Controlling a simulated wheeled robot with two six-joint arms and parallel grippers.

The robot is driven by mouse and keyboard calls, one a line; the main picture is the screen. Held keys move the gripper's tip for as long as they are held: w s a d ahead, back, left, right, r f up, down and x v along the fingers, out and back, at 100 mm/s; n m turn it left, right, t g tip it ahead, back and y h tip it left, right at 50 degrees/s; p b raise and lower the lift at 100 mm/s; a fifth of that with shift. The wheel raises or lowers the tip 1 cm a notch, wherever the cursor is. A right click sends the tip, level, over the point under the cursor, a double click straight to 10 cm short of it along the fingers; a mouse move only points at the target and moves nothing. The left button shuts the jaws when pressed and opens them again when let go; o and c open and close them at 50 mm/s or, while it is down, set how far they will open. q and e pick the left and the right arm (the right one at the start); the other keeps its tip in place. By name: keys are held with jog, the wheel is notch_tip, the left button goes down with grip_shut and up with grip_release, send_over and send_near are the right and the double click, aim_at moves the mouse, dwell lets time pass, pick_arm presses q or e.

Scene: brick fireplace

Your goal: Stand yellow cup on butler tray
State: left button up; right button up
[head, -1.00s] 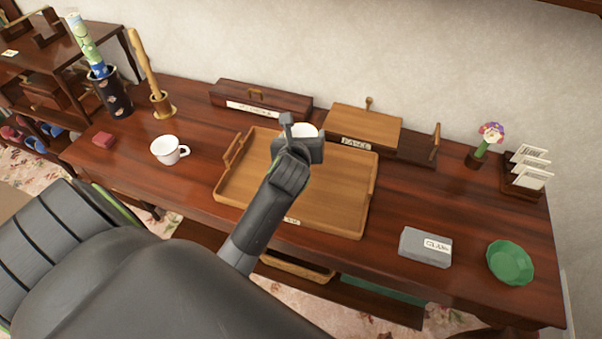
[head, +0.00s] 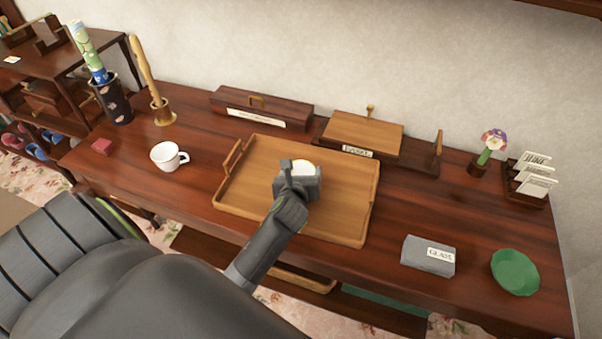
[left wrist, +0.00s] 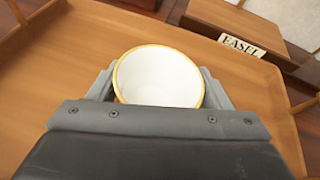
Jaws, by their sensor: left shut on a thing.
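The butler tray (head: 232,206) is a wooden tray with raised rims and side handles, lying on the dark desk. My left gripper (head: 300,178) is over the middle of the tray, its fingers closed on both sides of the yellow cup (head: 304,167). In the left wrist view the cup (left wrist: 158,78) shows a yellow rim and a white inside, mouth towards the camera, between the fingers (left wrist: 158,92). The gripper hides most of its outside. I cannot tell whether its base touches the tray. My right gripper is not in view.
A white cup (head: 168,156) stands left of the tray. Behind the tray are a long dark box (head: 262,105) and a wooden easel (head: 362,133). A grey box (head: 428,255) and a green plate (head: 515,271) lie to the right. The rest of the tray floor is bare.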

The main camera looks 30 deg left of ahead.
pick_arm(q)
jog(key=o, duration=1)
jog(key=shift+f, duration=0.1)
jog(key=shift+o, duration=0.2)
jog(key=shift+r, duration=0.2)
jog(key=shift+s+d+r+p, duration=0.15)
jog(key=shift+s+p, duration=0.1)
jog(key=shift+p, duration=0.15)
jog(key=p+v, duration=0.7)
jog(key=v, duration=0.3)
jog(key=shift+s+d+r+p, duration=0.1)
jog(key=shift+s+r+p, duration=0.1)
jog(key=shift+p, duration=0.2)
jog(key=shift+s+d, duration=0.2)
jog(key=shift+s, duration=0.2)
